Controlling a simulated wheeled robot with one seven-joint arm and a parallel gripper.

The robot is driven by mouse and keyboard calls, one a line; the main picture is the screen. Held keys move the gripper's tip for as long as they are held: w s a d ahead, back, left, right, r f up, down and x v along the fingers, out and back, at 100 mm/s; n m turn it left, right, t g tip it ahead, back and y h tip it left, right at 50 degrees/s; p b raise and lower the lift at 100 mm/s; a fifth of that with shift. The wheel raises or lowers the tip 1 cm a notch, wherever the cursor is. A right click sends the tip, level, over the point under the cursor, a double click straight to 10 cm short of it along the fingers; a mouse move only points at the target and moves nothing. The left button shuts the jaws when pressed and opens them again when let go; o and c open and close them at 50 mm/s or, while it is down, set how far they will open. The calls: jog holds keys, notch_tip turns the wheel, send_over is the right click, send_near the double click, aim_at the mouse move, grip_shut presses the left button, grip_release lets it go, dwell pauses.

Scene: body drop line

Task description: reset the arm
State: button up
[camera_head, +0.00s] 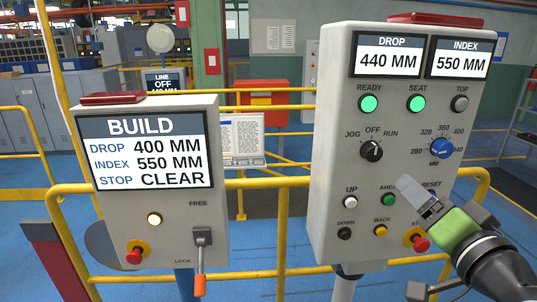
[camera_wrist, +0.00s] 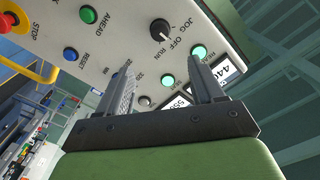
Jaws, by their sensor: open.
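My gripper (camera_head: 405,187) is at the right in the head view, in front of the lower right of the grey control box (camera_head: 335,190). Its fingers partly cover the AHEAD label and the area by RESET. In the wrist view my gripper (camera_wrist: 158,72) has its two fingers apart with nothing between them. Beyond the fingers are the panel's black JOG/OFF/RUN knob (camera_wrist: 160,31), green AHEAD button (camera_wrist: 88,15) and blue RESET button (camera_wrist: 70,54). Whether a finger touches the panel I cannot tell.
The control box displays (camera_head: 386,62) read DROP 440 MM and INDEX 550 MM; READY and SEAT lamps glow green. The BUILD box (camera_head: 215,225) at left reads DROP 400 MM, INDEX 550 MM, STOP CLEAR. Yellow rails (camera_head: 283,240) run behind both boxes. A red stop button (camera_head: 421,244) lies near my gripper.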

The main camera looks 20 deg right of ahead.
jog(key=w+a+f+n+g+y, duration=0.2)
jog(key=w+a+f+n+y, duration=0.1)
jog(key=a+f, duration=0.25)
jog(key=w+a+f+n+g+y, duration=0.2)
jog(key=a+f+n+g+y, duration=0.15)
jog(key=a, duration=0.35)
jog(key=s+a+f+n+g+h, duration=0.1)
jog(key=s+a+f+n+g, duration=0.3)
jog(key=s+a+f, duration=0.5)
jog(key=shift+s+a+f+g, duration=0.15)
jog(key=shift+s+f+g, duration=0.35)
jog(key=shift+f+g, duration=0.5)
jog(key=shift+r+n+h, duration=0.2)
jog(key=shift+n+h, duration=0.05)
